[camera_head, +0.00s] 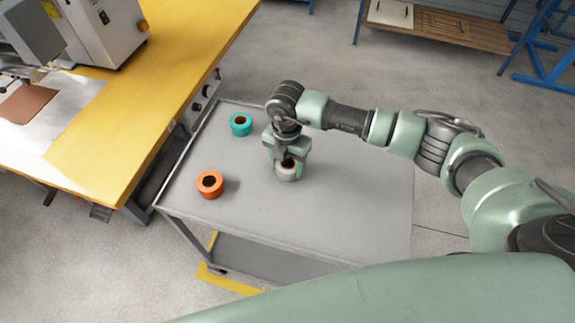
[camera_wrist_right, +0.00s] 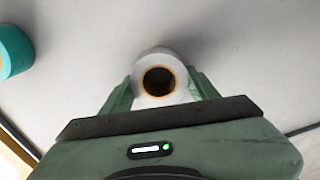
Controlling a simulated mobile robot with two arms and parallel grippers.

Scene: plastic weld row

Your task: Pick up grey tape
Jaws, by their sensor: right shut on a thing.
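The grey tape (camera_head: 287,174) is a pale roll with a brown core. It is at the middle of the grey cart top, under my right gripper (camera_head: 286,163). In the right wrist view the roll (camera_wrist_right: 160,57) sits between the two green fingers of the right gripper (camera_wrist_right: 160,92), which are shut on its sides. I cannot tell whether the roll still touches the cart top. My left gripper is not in view.
A teal roll (camera_head: 241,124) and an orange roll (camera_head: 210,184) stand on the cart (camera_head: 340,215) to the left of the grey tape. A yellow-edged workbench (camera_head: 150,110) with a machine adjoins the cart's left side. The cart's right part is clear.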

